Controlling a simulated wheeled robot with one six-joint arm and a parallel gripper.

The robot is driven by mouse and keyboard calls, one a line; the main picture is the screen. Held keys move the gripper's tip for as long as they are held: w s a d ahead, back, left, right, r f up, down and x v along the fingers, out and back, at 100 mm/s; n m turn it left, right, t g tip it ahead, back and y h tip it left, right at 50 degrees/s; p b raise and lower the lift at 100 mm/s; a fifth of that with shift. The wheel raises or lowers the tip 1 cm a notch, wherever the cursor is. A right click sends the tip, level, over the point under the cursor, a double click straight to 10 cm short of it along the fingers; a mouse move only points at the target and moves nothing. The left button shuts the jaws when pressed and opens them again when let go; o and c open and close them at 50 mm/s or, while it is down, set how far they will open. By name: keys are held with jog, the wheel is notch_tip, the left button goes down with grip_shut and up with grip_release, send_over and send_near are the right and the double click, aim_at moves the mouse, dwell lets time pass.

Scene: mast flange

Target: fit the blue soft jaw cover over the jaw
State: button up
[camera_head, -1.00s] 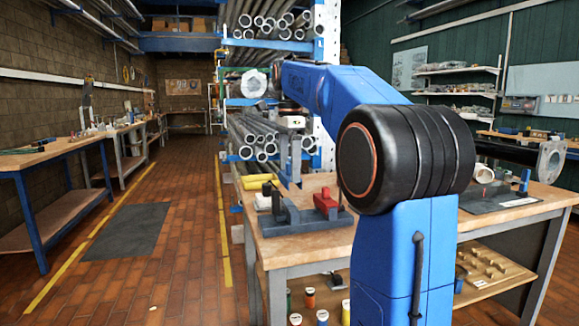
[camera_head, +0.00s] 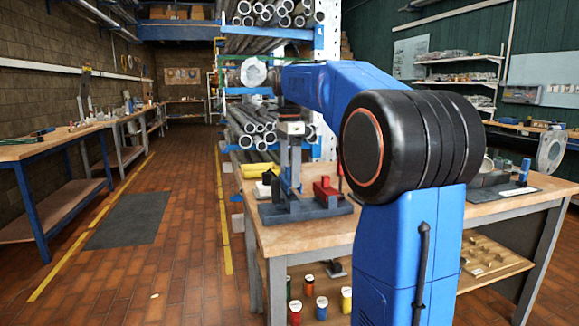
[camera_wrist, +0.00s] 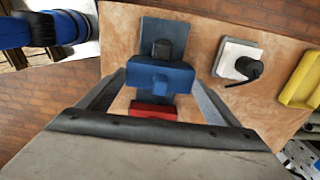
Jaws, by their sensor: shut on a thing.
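The blue soft jaw cover (camera_wrist: 160,76) is a blue block in the wrist view. My gripper (camera_wrist: 161,82) is shut on it, one grey finger at each side. In the head view the gripper (camera_head: 290,186) and cover are low over the dark grey vise-like fixture (camera_head: 306,210), between its dark upright at left and its red block (camera_head: 327,188). In the wrist view a dark post (camera_wrist: 162,48) stands just beyond the cover, and the red block (camera_wrist: 152,110) lies on the near side. The cover's underside is hidden; I cannot tell whether it touches a jaw.
The fixture stands on a wooden bench (camera_head: 300,238). Beside it are a white block with a black knob (camera_wrist: 240,62) and a yellow piece (camera_wrist: 302,80). Pipe racks (camera_head: 255,130) rise behind. A dark mat (camera_head: 500,195) lies on the bench's right part.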

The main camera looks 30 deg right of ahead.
aim_at(289, 178)
jog(key=shift+f, duration=1.8)
jog(key=o, duration=0.9)
jog(key=shift+o, duration=0.2)
notch_tip(289, 178, up, 17)
jog(key=shift+r, duration=0.15)
